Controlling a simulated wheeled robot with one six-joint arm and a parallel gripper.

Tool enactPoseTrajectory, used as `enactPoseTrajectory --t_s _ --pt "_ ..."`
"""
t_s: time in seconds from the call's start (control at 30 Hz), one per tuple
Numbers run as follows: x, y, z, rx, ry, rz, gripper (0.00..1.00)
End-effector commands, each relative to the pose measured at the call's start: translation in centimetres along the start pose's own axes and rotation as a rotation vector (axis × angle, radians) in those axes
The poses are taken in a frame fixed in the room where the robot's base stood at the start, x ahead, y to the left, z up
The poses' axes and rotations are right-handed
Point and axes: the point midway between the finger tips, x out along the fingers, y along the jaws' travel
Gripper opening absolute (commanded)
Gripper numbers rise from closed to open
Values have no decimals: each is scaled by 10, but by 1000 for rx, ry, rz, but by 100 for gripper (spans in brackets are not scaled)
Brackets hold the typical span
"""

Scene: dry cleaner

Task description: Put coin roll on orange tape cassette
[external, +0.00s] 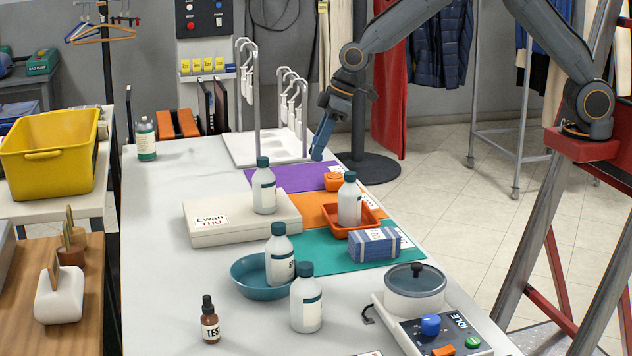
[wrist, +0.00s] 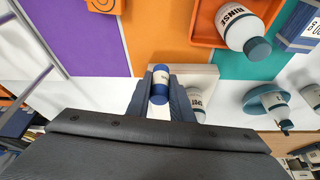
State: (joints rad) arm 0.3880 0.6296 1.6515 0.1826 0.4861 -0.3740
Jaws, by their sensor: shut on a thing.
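The coin roll (wrist: 160,85) is a blue cylinder with a pale band, held between the fingers of my gripper (wrist: 163,97) in the wrist view. In the external view my gripper (external: 321,145) is pointing down above the far part of the counter, with the small blue roll at its tip. The orange tape cassette (external: 333,182) lies at the right side of the counter, by the purple and orange mats, to the right of and nearer than my gripper. In the wrist view the cassette (wrist: 102,5) is cut off by the top edge, apart from the roll.
An orange tray (external: 353,228) with a white bottle (external: 349,203) stands nearer on the orange mat. A white box (external: 228,220) bears another bottle (external: 264,187). A white rack with hooks (external: 268,148) stands close behind my gripper. The counter's far left is mostly clear.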

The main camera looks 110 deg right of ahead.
Motion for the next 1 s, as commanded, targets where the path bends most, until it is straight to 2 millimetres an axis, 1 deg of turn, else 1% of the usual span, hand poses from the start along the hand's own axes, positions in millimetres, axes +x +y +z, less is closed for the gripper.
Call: enactPoseTrajectory --t_s 0.03,0.1,0.2,0.3,0.33,0.47,0.53,0.73,1.0 --pt "-6 24 9 40 0 16 0" --pt "-13 51 20 87 2 36 0" --pt "-21 82 34 143 2 58 0" --pt "-27 103 46 182 3 75 0" --pt "-28 107 48 191 3 78 0" --pt "-28 118 57 214 1 86 0" --pt "-20 120 62 218 0 87 0" --pt "11 119 74 218 -1 87 0" --pt "31 119 82 216 1 87 0"
